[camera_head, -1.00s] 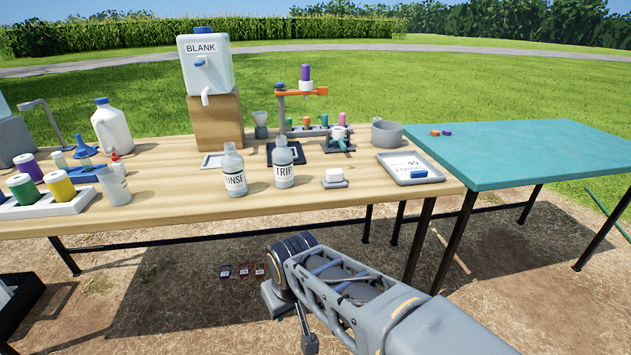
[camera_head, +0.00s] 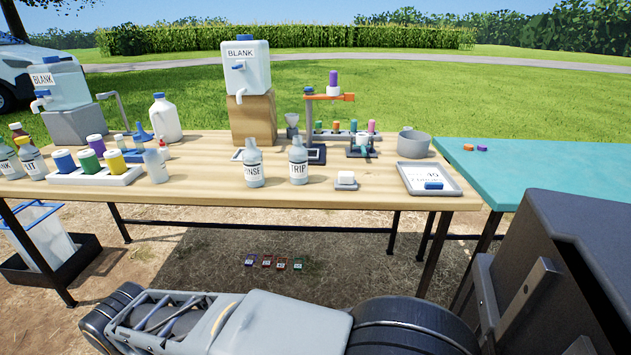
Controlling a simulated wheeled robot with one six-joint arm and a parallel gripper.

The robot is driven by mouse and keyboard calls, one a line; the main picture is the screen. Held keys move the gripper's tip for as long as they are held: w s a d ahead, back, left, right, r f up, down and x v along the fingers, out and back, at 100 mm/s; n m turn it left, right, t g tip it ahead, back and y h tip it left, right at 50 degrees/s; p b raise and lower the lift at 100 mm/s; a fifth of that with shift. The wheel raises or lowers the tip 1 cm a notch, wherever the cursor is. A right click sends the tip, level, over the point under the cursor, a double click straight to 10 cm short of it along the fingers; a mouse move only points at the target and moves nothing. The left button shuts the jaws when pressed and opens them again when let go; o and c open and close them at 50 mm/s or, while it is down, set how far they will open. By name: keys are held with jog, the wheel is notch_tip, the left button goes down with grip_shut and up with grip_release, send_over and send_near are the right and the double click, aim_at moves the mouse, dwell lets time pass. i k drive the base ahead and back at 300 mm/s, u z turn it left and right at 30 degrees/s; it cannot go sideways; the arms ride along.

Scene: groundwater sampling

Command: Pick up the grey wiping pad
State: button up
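A small pale block (camera_head: 346,181) sits on the wooden table near its front edge, right of the TRIP bottle (camera_head: 298,162). It has a whitish top and a greyer lower part. It is the most pad-like thing in view, but I cannot tell for sure that it is the grey wiping pad. My arm lies low across the bottom of the picture, in front of the table and apart from the block. My gripper's fingers do not show.
The wooden table (camera_head: 215,195) also holds the RINSE bottle (camera_head: 253,166), a grey tray (camera_head: 452,186) with a blue item, a grey pot (camera_head: 413,143) and a BLANK jug (camera_head: 246,68). A teal table (camera_head: 530,165) adjoins at right. Small coloured tags (camera_head: 267,262) lie on the ground.

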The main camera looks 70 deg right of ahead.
aim_at(346, 180)
jog(key=u, duration=0.05)
jog(key=i, duration=0.95)
jog(key=z, duration=2.05)
